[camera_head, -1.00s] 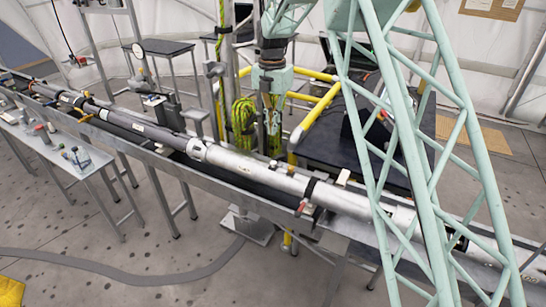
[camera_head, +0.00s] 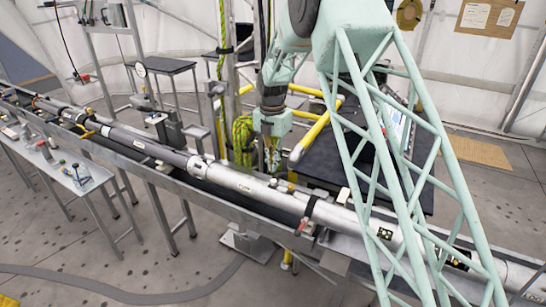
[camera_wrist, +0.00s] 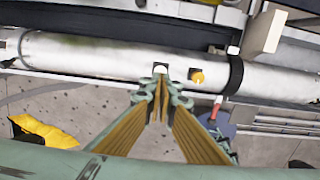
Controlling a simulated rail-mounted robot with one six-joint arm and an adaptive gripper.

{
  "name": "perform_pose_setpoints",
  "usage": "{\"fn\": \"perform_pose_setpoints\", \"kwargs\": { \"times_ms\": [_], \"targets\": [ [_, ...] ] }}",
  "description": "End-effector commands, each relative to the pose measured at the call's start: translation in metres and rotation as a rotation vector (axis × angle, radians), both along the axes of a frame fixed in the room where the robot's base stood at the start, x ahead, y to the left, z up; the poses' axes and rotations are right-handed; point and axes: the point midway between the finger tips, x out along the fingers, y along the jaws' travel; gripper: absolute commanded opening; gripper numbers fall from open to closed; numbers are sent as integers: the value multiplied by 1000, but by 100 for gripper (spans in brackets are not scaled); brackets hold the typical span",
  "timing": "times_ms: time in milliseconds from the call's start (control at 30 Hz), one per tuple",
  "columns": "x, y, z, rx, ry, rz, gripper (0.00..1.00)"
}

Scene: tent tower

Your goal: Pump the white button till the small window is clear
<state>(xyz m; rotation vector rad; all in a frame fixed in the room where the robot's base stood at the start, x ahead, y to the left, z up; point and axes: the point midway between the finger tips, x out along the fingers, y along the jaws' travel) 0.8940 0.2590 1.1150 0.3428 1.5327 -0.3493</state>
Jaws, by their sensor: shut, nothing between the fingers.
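A long silver tube (camera_head: 240,180) lies along a metal trough; it crosses the upper part of the wrist view (camera_wrist: 100,56). On the tube, a small white button (camera_wrist: 160,68) faces the wrist camera. To its right is an orange-yellow knob (camera_wrist: 197,78) beside a small dark square patch (camera_wrist: 192,72); I cannot tell whether this patch is the small window or whether it is clear. My gripper (camera_wrist: 160,92) is shut and empty, its tips just below the white button in the wrist view. Contact cannot be told. In the head view my gripper (camera_head: 273,168) points down at the tube.
A black strap (camera_wrist: 235,75) wraps the tube to the right of the knob. A light block (camera_wrist: 263,32) stands beyond the tube. Yellow padded bars (camera_head: 318,130) and a dark table (camera_head: 345,155) stand behind my gripper. A side bench (camera_head: 75,175) stands left.

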Motion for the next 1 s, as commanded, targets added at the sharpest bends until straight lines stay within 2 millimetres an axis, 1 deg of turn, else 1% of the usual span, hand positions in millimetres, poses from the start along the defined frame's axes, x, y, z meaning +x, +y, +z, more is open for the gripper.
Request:
{"fn": "perform_pose_setpoints", "kwargs": {
  "times_ms": [100,200,400,600,1000],
  "targets": [
    [-1,0,-16,-1,3,0,0],
    [0,0,-28,0,1,0,0],
    [0,0,-45,0,1,0,0],
    [0,0,-53,0,0,0,0],
    [0,0,-54,0,0,0,0]
  ]
}}
